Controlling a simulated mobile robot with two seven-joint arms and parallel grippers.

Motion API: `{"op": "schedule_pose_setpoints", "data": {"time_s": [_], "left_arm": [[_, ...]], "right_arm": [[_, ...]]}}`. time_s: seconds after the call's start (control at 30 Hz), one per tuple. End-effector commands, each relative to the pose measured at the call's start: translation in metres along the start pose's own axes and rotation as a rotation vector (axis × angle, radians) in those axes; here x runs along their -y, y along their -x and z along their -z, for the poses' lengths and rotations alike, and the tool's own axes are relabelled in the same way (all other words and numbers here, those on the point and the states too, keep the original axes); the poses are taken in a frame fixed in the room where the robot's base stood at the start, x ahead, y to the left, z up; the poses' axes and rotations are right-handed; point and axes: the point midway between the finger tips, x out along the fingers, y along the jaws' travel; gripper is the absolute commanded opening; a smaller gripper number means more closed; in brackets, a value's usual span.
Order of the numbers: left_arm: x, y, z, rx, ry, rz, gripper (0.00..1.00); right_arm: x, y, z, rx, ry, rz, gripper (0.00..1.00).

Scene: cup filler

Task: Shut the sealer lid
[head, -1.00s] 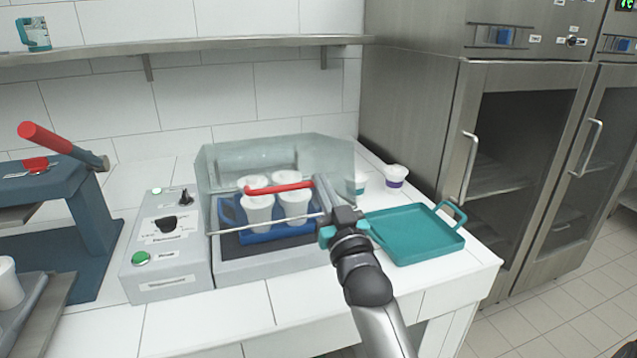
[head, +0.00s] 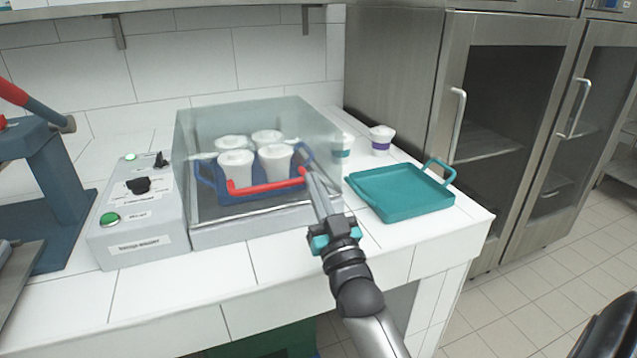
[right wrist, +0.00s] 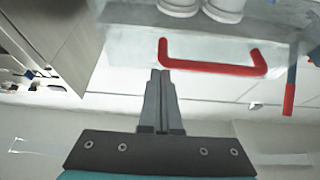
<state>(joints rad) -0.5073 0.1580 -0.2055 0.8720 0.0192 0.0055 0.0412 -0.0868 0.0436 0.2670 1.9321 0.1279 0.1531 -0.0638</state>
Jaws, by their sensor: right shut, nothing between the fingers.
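The sealer's clear lid (head: 255,122) is lowered over its grey base (head: 265,230). Its front edge is close to the base; I cannot tell whether it rests fully on it. Its red handle (head: 265,187) is at the front and also shows in the right wrist view (right wrist: 212,68). Several white cups (head: 236,172) stand in a blue tray (head: 209,182) under the lid. My right gripper (head: 311,178) is shut and empty, with its tips close to the handle's right end in the head view. Contact is unclear. My left gripper is out of view.
A control box (head: 137,222) with a green button stands left of the sealer. A teal tray (head: 400,190) lies to the right, with two small cups (head: 381,140) behind it. A blue press with a red lever (head: 14,92) is at far left.

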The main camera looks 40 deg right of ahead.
Motion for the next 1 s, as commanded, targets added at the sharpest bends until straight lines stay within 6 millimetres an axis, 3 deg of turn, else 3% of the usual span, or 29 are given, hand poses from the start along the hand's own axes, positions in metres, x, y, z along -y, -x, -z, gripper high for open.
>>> {"op": "schedule_pose_setpoints", "data": {"time_s": [0.03,0.57,1.0], "left_arm": [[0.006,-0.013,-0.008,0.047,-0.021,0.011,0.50],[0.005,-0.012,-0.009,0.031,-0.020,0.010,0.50],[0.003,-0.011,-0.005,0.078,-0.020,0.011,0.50]], "right_arm": [[0.000,0.005,-0.012,0.012,0.000,0.000,0.00],[0.000,0.015,-0.016,0.026,-0.001,0.001,0.00],[-0.004,0.088,-0.010,0.011,-0.003,-0.002,0.00]]}}
